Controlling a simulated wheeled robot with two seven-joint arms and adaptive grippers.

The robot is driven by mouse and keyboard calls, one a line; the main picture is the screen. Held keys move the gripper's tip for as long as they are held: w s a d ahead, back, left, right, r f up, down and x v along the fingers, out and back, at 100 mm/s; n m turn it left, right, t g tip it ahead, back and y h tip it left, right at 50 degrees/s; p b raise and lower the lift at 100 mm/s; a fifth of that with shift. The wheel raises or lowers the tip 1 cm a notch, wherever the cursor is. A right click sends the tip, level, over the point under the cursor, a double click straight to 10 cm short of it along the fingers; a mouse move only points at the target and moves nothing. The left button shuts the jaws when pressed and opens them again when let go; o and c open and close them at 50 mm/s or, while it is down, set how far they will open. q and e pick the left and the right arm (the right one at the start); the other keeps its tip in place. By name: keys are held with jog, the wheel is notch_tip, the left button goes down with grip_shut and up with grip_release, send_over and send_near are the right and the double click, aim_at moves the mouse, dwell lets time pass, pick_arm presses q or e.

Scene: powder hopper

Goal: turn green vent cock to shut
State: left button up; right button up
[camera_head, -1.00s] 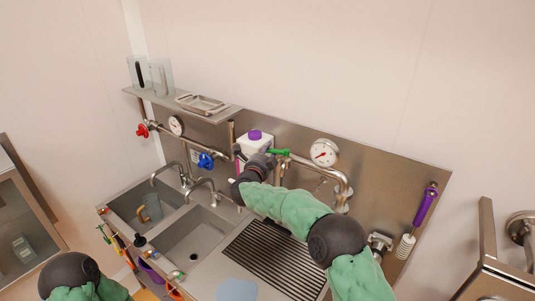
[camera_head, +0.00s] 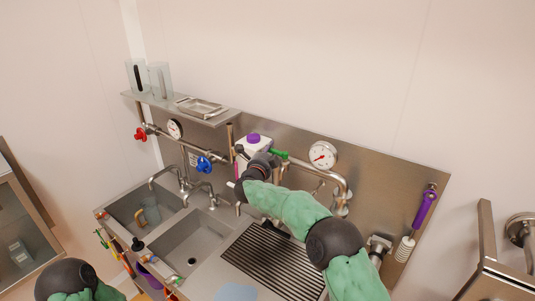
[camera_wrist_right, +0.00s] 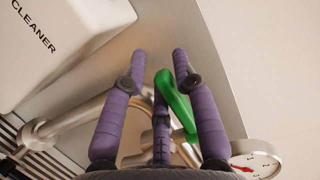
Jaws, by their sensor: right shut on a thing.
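The green vent cock (camera_head: 279,154) is on the steel pipe left of the round gauge, in front of the back panel. Its green lever (camera_wrist_right: 174,97) shows between the purple fingers of my right gripper (camera_wrist_right: 160,60) in the right wrist view. In the head view my right gripper (camera_head: 264,160) is at the cock, and its wrist partly hides it. The gripper is shut on the lever. The lever's lower end and the valve body are partly hidden by a finger. Of my left arm only a dark joint and green sleeve show; the left gripper is out of view.
A white cleaner bottle with a purple cap (camera_head: 253,139) stands close to the right gripper. A gauge (camera_head: 321,156) is to the right. Blue (camera_head: 204,164) and red (camera_head: 140,134) valve handles are on the left pipe. Sinks and a drain grate (camera_head: 272,262) lie below.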

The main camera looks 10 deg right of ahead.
jog(key=o, duration=0.8)
jog(key=shift+w+d+r, duration=0.15)
jog(key=shift+d+r, duration=0.25)
jog(key=shift+r, duration=0.4)
jog(key=shift+s+a+f, duration=0.15)
jog(key=shift+s+a, duration=0.15)
jog(key=shift+a, duration=0.05)
jog(key=s+a+b, duration=0.2)
jog(key=s+a, duration=0.4)
jog(key=shift+f, duration=0.15)
